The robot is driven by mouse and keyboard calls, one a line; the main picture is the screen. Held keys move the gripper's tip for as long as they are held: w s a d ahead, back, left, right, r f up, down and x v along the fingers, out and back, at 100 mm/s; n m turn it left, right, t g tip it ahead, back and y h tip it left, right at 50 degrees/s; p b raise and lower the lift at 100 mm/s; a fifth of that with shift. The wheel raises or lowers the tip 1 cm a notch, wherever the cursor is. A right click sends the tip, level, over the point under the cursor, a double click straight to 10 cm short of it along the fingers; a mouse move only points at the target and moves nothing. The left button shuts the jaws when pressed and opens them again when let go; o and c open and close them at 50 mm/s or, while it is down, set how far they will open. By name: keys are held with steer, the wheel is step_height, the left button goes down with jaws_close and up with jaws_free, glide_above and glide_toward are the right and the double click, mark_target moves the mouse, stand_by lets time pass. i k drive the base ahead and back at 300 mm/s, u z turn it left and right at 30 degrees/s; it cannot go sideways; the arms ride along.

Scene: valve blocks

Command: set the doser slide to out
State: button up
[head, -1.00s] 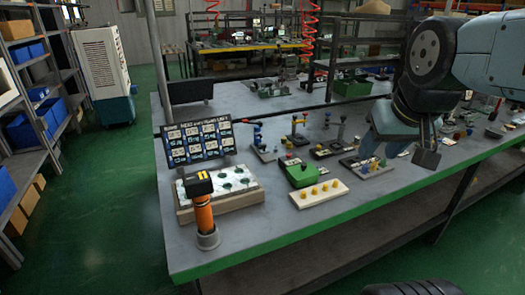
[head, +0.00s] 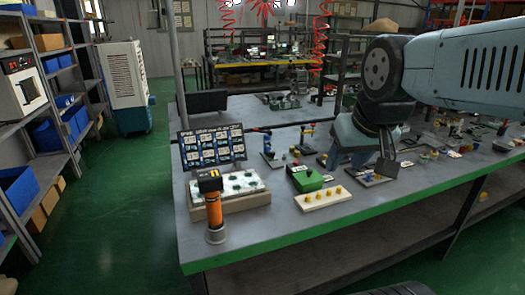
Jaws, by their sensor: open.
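My gripper (head: 366,160) hangs over the bench at right of centre in the head view, pointing down, with its two fingers apart. Small valve blocks stand on the bench below and beside it. A green block (head: 308,180) lies left of the gripper, behind a cream board with yellow knobs (head: 322,198). A dark block with blue and yellow parts (head: 372,178) is close below the gripper and partly hidden by it. I cannot tell which block is the doser, nor its slide's position. I see no contact between gripper and blocks.
A picture board (head: 211,147) stands behind a white-topped block (head: 240,184) on the left, with an orange cylinder (head: 213,210) in front. More small parts (head: 440,150) lie to the right. The bench's green front edge (head: 300,238) is clear.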

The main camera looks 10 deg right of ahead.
mark_target(271, 158)
steer(key=u, duration=0.1)
steer(key=i, duration=1)
steer(key=z, duration=0.1)
